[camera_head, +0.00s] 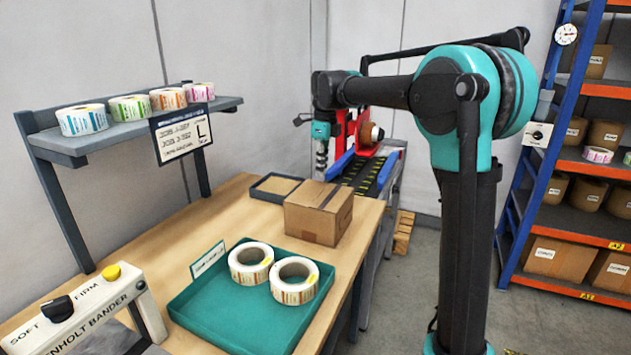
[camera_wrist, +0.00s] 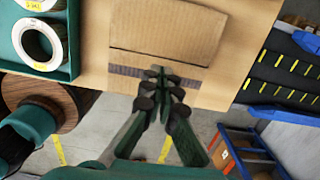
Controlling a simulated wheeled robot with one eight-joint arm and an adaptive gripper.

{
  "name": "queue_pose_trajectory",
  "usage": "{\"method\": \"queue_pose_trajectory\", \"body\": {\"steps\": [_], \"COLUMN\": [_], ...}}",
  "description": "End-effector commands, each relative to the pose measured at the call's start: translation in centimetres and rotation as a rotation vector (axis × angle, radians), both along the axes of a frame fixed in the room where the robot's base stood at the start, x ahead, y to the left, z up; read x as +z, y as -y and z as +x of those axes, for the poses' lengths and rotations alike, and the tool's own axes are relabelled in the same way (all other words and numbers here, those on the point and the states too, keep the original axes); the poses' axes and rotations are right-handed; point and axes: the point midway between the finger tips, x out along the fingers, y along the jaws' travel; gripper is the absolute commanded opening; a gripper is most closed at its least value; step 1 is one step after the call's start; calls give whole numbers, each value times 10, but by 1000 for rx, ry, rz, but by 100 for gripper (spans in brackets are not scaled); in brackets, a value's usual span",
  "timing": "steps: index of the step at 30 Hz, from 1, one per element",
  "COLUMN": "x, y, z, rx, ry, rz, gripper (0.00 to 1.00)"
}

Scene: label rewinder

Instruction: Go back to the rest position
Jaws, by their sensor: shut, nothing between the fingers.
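My gripper (camera_wrist: 160,88) is shut and empty in the wrist view, its fingertips together in front of the cardboard box (camera_wrist: 168,35). In the head view my gripper (camera_head: 321,160) hangs pointing down at the end of my arm, beyond the cardboard box (camera_head: 318,212) in the picture. I cannot tell its exact gap to the box. Two white label rolls (camera_head: 251,263) (camera_head: 294,280) lie in the teal tray (camera_head: 205,318) on the wooden table.
A wall shelf (camera_head: 130,128) holds several label rolls above a job sign (camera_head: 181,134). A bander (camera_head: 75,310) stands at front left. A dark tray (camera_head: 275,188) lies behind the box. A conveyor (camera_head: 368,172) and red machine (camera_head: 362,130) stand beyond. Blue-orange racking (camera_head: 560,190) is at right.

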Motion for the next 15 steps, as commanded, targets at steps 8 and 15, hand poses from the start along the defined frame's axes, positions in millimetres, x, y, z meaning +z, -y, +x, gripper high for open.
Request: {"method": "queue_pose_trajectory", "body": {"steps": [8, 15], "x": [50, 77], "y": [0, 0], "z": [0, 0], "rx": [-1, -1], "ry": [0, 1], "rz": [0, 0], "gripper": [0, 0]}}
